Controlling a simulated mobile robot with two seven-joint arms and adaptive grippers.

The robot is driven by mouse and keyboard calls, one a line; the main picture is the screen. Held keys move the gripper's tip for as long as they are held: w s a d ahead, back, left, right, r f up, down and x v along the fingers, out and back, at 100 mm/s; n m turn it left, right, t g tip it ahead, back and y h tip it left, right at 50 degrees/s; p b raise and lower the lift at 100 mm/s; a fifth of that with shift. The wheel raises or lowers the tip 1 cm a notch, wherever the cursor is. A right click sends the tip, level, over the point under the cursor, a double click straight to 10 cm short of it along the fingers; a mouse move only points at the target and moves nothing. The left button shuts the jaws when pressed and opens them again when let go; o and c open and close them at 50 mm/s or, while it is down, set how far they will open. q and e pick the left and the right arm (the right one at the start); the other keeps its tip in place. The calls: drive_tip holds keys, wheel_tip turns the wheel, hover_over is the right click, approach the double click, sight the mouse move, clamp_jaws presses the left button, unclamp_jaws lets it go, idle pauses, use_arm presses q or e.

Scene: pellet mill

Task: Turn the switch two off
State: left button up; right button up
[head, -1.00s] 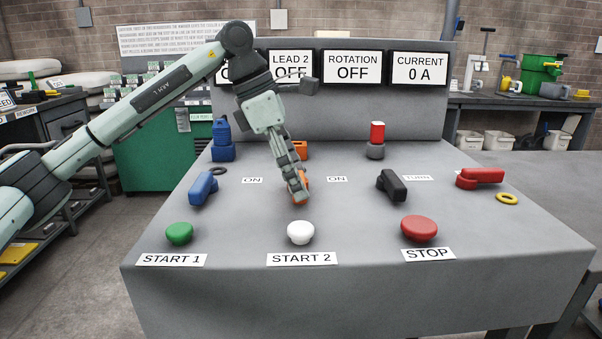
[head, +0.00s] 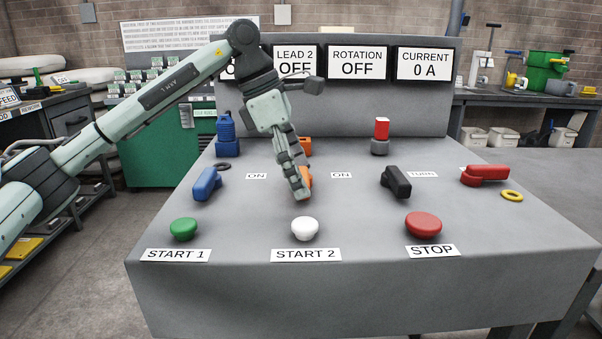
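An orange switch (head: 307,178) stands on the grey console, behind the white START 2 button (head: 305,229). It is mostly hidden by my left gripper (head: 302,190), which reaches down onto it from above. The fingertips are at the switch and seem to touch it; whether they are shut around it I cannot tell. My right gripper is not in view.
A blue switch (head: 207,184) stands to the left, a black switch (head: 396,182) and a red switch (head: 485,174) to the right. The green START 1 button (head: 183,229) and red STOP button (head: 423,224) are near the front edge. The console's front right is clear.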

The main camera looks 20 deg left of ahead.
use_arm(q)
drive_tip(key=shift+r, duration=0.1)
drive_tip(key=v, duration=1.2)
drive_tip(key=shift+s, duration=0.1)
